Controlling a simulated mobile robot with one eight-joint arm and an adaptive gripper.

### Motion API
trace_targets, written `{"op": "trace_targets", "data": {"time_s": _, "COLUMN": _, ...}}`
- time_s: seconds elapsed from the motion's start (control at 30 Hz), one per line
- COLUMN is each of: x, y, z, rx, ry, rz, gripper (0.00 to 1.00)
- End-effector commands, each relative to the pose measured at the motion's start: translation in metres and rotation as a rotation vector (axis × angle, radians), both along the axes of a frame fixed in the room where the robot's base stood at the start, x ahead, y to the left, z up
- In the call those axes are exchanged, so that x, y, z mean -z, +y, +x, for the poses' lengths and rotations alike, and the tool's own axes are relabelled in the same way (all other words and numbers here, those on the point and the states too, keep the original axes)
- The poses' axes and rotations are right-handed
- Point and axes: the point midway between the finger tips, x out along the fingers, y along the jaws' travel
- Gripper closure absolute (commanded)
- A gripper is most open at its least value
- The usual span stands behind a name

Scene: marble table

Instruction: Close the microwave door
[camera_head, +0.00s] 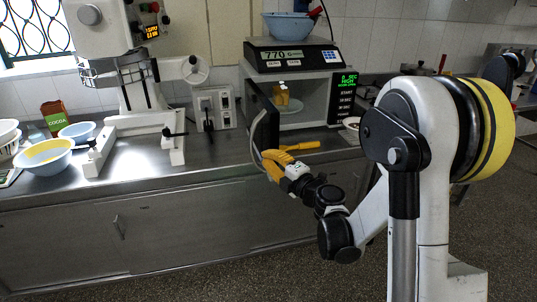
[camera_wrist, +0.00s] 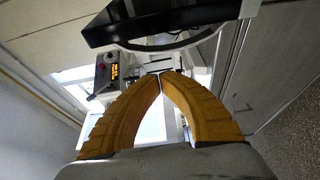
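The microwave (camera_head: 304,117) stands on the metal counter with its dark door (camera_head: 264,120) swung open toward me. A pale curved handle (camera_head: 256,149) runs down the door's outer face. My gripper (camera_head: 268,156) has yellow fingers and is at the lower part of the door, close to the handle. In the wrist view the fingertips (camera_wrist: 161,74) meet with nothing visible between them. The dark door (camera_wrist: 160,22) and its handle (camera_wrist: 160,46) cross the top of that view, just beyond the fingertips. Whether the fingers touch the door is unclear.
A yellow item (camera_head: 288,103) is inside the microwave. A scale (camera_head: 292,57) with a blue bowl (camera_head: 288,26) stands on top. A yellow strip (camera_head: 301,146) shows on the counter before the microwave. A white stand machine (camera_head: 135,85) and bowls (camera_head: 45,155) are left.

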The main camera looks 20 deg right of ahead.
Motion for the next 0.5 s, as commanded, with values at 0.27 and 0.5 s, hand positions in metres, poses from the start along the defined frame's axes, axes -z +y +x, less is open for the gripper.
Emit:
{"op": "trace_targets", "data": {"time_s": 0.27, "x": -0.002, "y": 0.022, "z": 0.056, "rx": -0.001, "ry": -0.001, "rz": 0.001, "gripper": 1.00}}
{"op": "trace_targets", "data": {"time_s": 0.5, "x": -0.002, "y": 0.006, "z": 0.076, "rx": 0.005, "ry": 0.000, "rz": 0.002, "gripper": 1.00}}
